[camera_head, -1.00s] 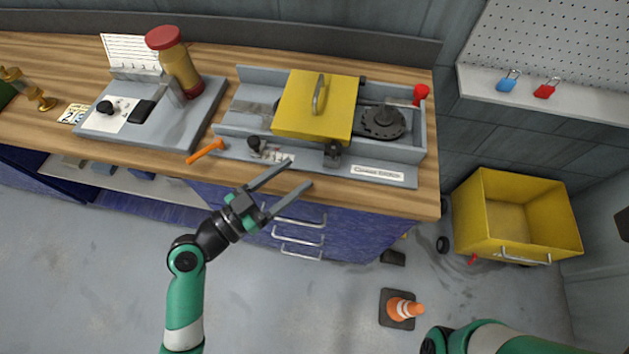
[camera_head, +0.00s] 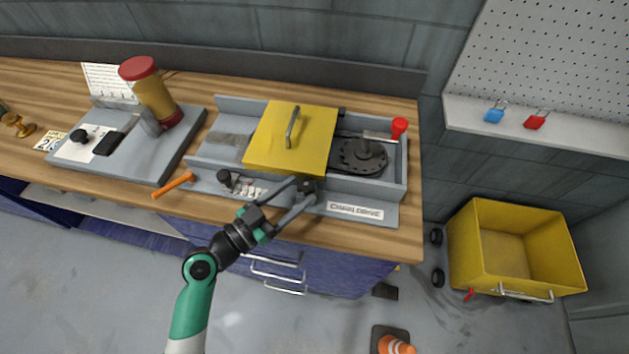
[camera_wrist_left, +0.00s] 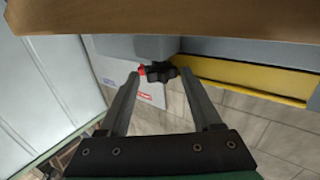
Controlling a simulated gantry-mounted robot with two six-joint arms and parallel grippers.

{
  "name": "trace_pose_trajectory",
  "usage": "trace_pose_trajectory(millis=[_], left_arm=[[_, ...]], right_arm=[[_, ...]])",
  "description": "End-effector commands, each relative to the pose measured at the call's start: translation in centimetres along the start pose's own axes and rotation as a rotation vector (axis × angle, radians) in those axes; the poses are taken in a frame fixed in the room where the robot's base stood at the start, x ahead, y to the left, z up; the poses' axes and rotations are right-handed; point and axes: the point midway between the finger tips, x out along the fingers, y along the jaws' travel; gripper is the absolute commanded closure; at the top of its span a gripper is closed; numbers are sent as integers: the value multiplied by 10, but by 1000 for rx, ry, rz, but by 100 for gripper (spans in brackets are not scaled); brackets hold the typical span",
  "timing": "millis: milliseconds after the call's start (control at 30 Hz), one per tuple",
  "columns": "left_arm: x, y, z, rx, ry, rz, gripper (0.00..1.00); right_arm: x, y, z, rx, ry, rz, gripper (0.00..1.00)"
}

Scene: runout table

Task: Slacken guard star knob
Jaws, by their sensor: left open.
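The guard is a yellow cover (camera_head: 275,143) with a grey handle, set on the grey chain drive unit (camera_head: 365,211). A dark star knob (camera_head: 306,184) is at the cover's front edge. It shows as a black lobed knob in the left wrist view (camera_wrist_left: 158,72), with a bit of red beside it. My left gripper (camera_head: 305,189) is open, its fingertips on either side of the knob. In the left wrist view the knob lies between the fingertips (camera_wrist_left: 160,76); I cannot tell whether they touch it. My right gripper is out of view.
A black knob (camera_head: 224,177) and an orange-handled tool (camera_head: 174,185) lie left of the left gripper. A red-topped lever (camera_head: 399,128) stands at the unit's right end. A yellow bin (camera_head: 467,250) and a cone (camera_head: 395,345) are on the floor.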

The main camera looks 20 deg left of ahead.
Motion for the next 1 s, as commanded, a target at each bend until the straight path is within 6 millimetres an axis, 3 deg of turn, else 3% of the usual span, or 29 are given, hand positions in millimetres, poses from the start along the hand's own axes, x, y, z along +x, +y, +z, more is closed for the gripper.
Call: trace_pose_trajectory(millis=[333,700,1000], left_arm=[[2,-2,0,1,0,-4,34],[2,-2,0,1,0,-4,100],[2,0,0,-3,-4,-34,100]], right_arm=[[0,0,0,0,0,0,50],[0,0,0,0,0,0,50],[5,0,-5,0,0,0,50]])
